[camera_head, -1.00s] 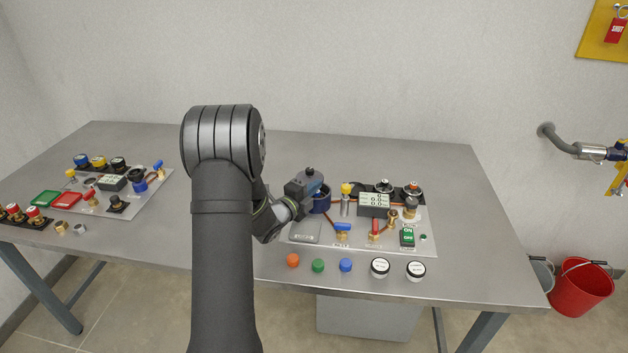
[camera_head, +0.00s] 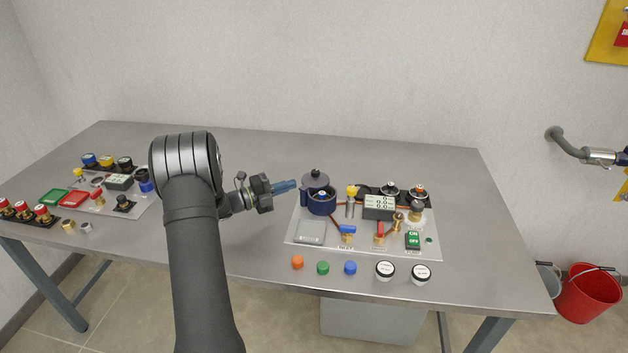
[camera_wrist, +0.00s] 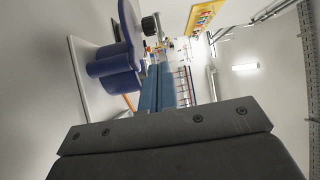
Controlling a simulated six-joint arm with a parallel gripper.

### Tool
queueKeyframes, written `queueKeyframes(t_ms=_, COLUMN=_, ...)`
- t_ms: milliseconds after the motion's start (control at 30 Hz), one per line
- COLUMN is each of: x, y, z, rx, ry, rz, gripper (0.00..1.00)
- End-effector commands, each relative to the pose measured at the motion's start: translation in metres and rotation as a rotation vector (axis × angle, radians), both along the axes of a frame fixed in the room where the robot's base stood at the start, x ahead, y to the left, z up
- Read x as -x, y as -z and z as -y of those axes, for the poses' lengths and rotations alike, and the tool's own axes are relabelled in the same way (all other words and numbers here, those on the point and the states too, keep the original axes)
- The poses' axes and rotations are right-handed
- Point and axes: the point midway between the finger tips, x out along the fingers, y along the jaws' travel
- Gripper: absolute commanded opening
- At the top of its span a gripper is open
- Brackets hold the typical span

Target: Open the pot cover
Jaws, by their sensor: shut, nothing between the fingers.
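The dark blue pot (camera_head: 321,205) stands on the light panel right of my arm. Its cover (camera_head: 315,180), with a dark round knob, stands raised at the pot's back left. The pot's mouth is exposed and something pale shows inside. In the wrist view the blue pot (camera_wrist: 112,68) and the cover (camera_wrist: 128,22) show at the upper left, turned sideways. My gripper (camera_head: 293,185) has blue fingers, shut and empty, pointing right just left of the pot. It appears apart from the cover. The fingers also show in the wrist view (camera_wrist: 158,85).
Coloured caps lie along the front. The table's back is clear. A second panel (camera_head: 110,200) lies left.

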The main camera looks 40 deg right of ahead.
Motion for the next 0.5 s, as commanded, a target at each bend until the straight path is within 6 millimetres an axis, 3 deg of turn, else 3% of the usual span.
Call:
queueKeyframes(t_ms=100, x=-0.009, y=0.004, z=-0.006, rx=-0.019, ry=0.044, rz=-0.001, gripper=0.00)
queueKeyframes(t_ms=233, x=-0.008, y=0.005, z=0.001, rx=-0.025, ry=0.058, rz=-0.002, gripper=0.00)
queueKeyframes(t_ms=500, x=0.004, y=0.004, z=0.046, rx=-0.024, ry=0.058, rz=-0.001, gripper=0.00)
